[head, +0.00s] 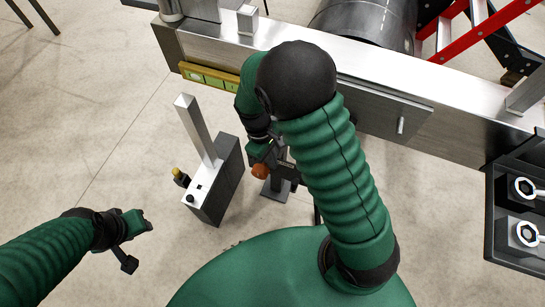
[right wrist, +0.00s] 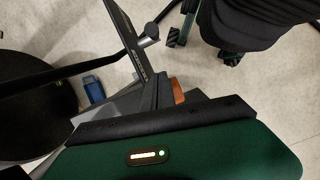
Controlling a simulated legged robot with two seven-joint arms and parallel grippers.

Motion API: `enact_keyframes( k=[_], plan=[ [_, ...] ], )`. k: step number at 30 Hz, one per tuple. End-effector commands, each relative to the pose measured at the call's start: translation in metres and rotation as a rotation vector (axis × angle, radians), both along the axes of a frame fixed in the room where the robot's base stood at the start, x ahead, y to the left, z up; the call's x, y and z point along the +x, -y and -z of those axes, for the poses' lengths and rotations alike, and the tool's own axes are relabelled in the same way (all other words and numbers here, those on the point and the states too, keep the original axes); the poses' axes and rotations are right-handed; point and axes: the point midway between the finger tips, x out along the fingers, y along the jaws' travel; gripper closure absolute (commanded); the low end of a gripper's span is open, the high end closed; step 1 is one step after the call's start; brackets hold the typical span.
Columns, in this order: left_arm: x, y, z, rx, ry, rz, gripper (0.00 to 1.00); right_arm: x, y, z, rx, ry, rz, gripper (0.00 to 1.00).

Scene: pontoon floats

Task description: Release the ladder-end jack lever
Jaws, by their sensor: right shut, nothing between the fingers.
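A dark jack stand (head: 277,186) stands on the floor below the steel beam, partly hidden by my right arm. An orange knob or grip (head: 260,171) shows at it; I cannot tell whether it is the lever's end. In the right wrist view an orange piece (right wrist: 178,91) lies beside the fingertips, and a dark bar with white lettering (right wrist: 125,35) rises behind. My right gripper (head: 279,160) is at the jack, mostly hidden by my arm; its fingers (right wrist: 160,92) are shut and empty. My left gripper (head: 131,243) hangs over bare floor at lower left; its jaw opening is unclear.
A dark box with a white top (head: 207,188) and tall grey post stands left of the jack. The beam (head: 380,77) crosses above, with a yellow-green level (head: 208,78). A red ladder (head: 490,28) is upper right; a dark tray (head: 492,235) right.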

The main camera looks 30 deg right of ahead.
Motion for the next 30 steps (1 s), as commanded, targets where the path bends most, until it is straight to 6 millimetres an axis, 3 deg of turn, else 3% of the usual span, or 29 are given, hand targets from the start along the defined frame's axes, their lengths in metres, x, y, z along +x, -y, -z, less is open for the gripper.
enact_keyframes(
  k=[1,7,15,30],
  plan=[
    [0.0,0.0,0.007,0.0,0.0,0.0,0.64,-0.003,0.002,0.015,-0.001,-0.004,0.0,1.0],
    [0.0,0.0,0.018,0.0,-0.001,0.0,0.64,-0.014,0.008,0.053,-0.001,-0.002,0.002,1.0],
    [0.0,0.0,0.021,0.0,0.0,0.0,0.64,-0.044,0.024,0.048,0.0,0.001,0.001,1.0],
    [0.0,0.0,0.02,0.0,0.0,0.0,0.64,-0.042,0.026,0.046,0.007,0.01,0.002,1.0]
  ],
)
